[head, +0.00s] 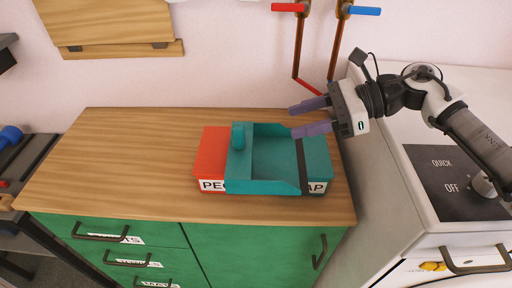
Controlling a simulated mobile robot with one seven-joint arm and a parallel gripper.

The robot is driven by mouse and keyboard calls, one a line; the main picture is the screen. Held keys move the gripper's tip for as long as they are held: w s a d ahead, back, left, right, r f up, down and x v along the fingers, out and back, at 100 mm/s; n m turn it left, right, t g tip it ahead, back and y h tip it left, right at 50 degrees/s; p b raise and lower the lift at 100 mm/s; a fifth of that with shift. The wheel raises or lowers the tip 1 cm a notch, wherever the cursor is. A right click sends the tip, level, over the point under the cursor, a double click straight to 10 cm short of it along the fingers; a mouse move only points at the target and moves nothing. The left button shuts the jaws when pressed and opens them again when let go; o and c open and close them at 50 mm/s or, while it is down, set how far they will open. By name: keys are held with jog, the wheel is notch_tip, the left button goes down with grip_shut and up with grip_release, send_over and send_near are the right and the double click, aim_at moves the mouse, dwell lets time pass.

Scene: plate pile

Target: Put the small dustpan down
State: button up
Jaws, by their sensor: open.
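The small dustpan (275,172) is teal, with a raised knob-like handle at its left side and a dark strip near its right end. My gripper (292,121) is open, with two purple fingers pointing left. In the picture it sits above the dustpan's back right edge, with nothing between the fingers. I cannot tell the exact gap between the fingers and the dustpan.
The worktop (120,160) is bare on its left, above green drawers (130,240). A white appliance (440,205) with a knob stands to the right. Copper pipes with a red tap handle (288,7) and a blue tap handle (364,11) run down the wall behind.

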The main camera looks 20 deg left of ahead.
aim_at(250, 147)
jog(key=x, duration=1.1)
jog(key=shift+a+f, duration=0.1)
jog(key=shift+a, duration=0.05)
grip_shut()
